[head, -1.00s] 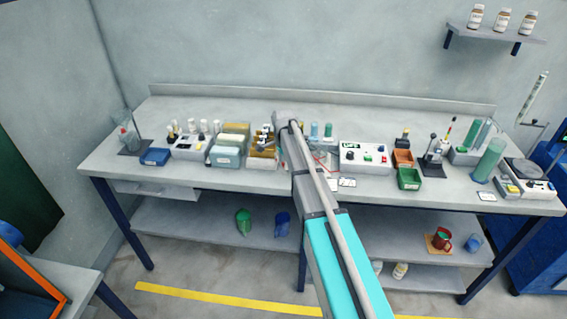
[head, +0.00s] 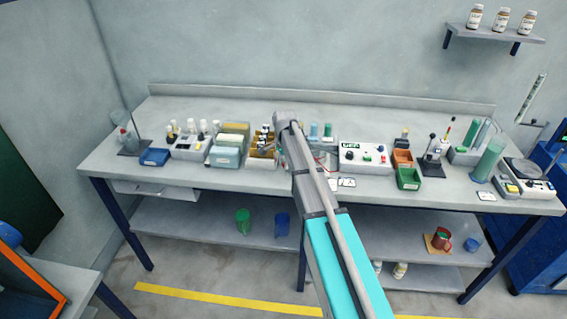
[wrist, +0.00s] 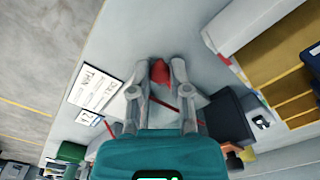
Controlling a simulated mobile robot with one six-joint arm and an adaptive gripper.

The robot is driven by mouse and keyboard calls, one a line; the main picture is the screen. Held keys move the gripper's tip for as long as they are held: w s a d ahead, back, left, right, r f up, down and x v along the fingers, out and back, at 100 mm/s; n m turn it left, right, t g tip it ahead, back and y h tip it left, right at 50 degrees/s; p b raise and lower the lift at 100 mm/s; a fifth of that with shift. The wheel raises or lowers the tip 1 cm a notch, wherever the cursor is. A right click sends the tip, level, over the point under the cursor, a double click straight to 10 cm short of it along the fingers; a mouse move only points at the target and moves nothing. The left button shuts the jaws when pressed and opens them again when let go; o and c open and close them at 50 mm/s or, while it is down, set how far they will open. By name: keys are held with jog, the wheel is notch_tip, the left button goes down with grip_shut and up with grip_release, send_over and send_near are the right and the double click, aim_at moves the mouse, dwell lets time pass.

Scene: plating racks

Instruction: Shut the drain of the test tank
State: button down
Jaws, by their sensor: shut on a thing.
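In the wrist view my gripper (wrist: 160,75) is shut on a small red piece (wrist: 160,70) between its fingertips. The piece looks like a handle, but I cannot tell whether it is the drain's. A thin red bar (wrist: 163,103) shows below it, between the fingers. A white card with writing that seems to read "TANK" (wrist: 95,88) lies on the bench beside the gripper. In the head view my own arm covers the gripper and the red piece. I cannot make out the test tank or the state of its drain.
A wooden box with bottles (head: 262,153) stands left of my arm on the bench. A white control box (head: 363,157) and a green bin (head: 409,178) stand to the right. A dark block (wrist: 228,115) is close to the gripper. The bench's front strip is mostly clear.

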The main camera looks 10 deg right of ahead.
jog(key=n, duration=0.3)
jog(key=shift+s+d, duration=0.35)
jog(key=shift+d, duration=0.05)
jog(key=shift+s+d+n, duration=0.1)
jog(key=shift+d+n, duration=0.1)
jog(key=shift+n, duration=0.5)
jog(key=shift+s+d+n, duration=0.1)
jog(key=shift+d+n, duration=0.1)
jog(key=shift+n, duration=0.5)
jog(key=c, duration=0.6)
grip_release()
jog(key=shift+w+a+m, duration=0.1)
jog(key=shift+a+m, duration=0.05)
jog(key=shift+m, duration=0.15)
